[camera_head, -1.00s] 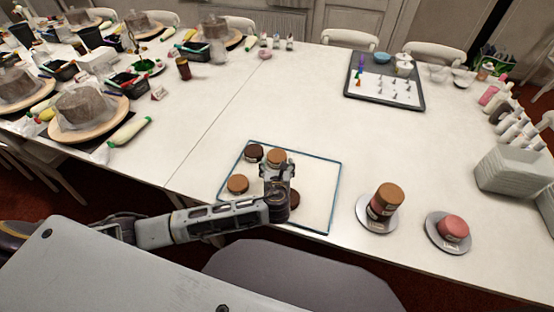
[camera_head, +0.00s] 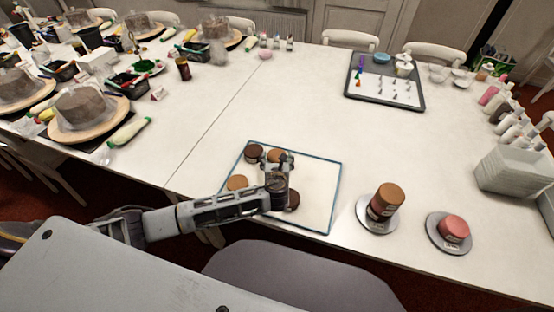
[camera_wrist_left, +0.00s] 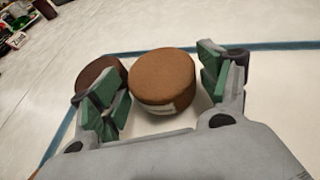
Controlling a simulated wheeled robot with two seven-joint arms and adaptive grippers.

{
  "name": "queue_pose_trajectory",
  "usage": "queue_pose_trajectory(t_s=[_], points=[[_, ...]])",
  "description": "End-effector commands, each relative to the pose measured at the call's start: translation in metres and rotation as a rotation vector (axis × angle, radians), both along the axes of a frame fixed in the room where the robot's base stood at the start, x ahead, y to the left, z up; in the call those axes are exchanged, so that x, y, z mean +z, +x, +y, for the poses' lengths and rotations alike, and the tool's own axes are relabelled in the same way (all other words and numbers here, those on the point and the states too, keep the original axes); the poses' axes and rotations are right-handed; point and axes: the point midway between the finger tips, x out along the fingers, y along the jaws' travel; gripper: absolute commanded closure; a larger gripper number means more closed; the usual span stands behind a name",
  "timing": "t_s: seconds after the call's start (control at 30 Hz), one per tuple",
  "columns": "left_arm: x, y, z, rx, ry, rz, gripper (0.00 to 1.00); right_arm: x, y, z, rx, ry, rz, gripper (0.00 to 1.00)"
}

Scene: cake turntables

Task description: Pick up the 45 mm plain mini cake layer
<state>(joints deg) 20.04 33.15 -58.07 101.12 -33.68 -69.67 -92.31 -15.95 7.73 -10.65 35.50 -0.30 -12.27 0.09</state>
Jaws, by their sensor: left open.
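A light brown, plain-looking cake layer (camera_head: 274,154) sits near the far edge of the blue-rimmed mat (camera_head: 318,218). In the left wrist view this layer (camera_wrist_left: 162,76) lies ahead, between the spread green-padded fingers, with a small pale label whose text I cannot read. My left gripper (camera_head: 277,164) is open over the mat and partly covers this layer in the head view. A dark brown layer (camera_head: 254,152) sits just left of it, partly behind the left finger in the wrist view (camera_wrist_left: 100,76). Another light brown layer (camera_head: 237,182) sits nearer, at the left.
Another dark layer (camera_head: 292,201) is on the mat beside my wrist. Right of the mat, stacked layers (camera_head: 386,201) and a pink layer (camera_head: 454,228) stand on round silver boards. A dark tray (camera_head: 414,103) lies at the back. The mat's right side is bare.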

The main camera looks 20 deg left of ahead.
Motion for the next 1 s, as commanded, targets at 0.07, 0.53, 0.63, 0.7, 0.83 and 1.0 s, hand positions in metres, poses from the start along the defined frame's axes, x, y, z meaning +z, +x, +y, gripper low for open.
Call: queue_pose_trajectory(t_s=[0.07, 0.53, 0.63, 0.7, 0.83, 1.0], points=[[-0.003, 0.008, 0.003, 0.001, 0.000, 0.000, 0.24, -0.001, 0.000, -0.001, 0.000, 0.000, 0.000, 0.60], [-0.010, 0.023, 0.007, 0.000, 0.000, 0.001, 0.24, -0.002, 0.000, -0.003, 0.001, -0.003, 0.000, 0.60], [-0.010, 0.023, 0.007, 0.000, 0.000, 0.001, 0.24, -0.002, 0.000, -0.003, 0.001, -0.003, 0.000, 0.60], [-0.010, 0.023, 0.007, 0.000, 0.000, 0.001, 0.24, -0.002, 0.000, -0.003, 0.001, -0.003, 0.000, 0.60], [-0.010, 0.023, 0.007, 0.000, 0.000, 0.001, 0.27, -0.002, 0.000, -0.003, 0.001, -0.003, 0.000, 0.60], [-0.010, 0.023, 0.007, 0.000, 0.000, 0.001, 0.49, -0.002, 0.000, -0.003, 0.001, -0.003, 0.000, 0.60]])
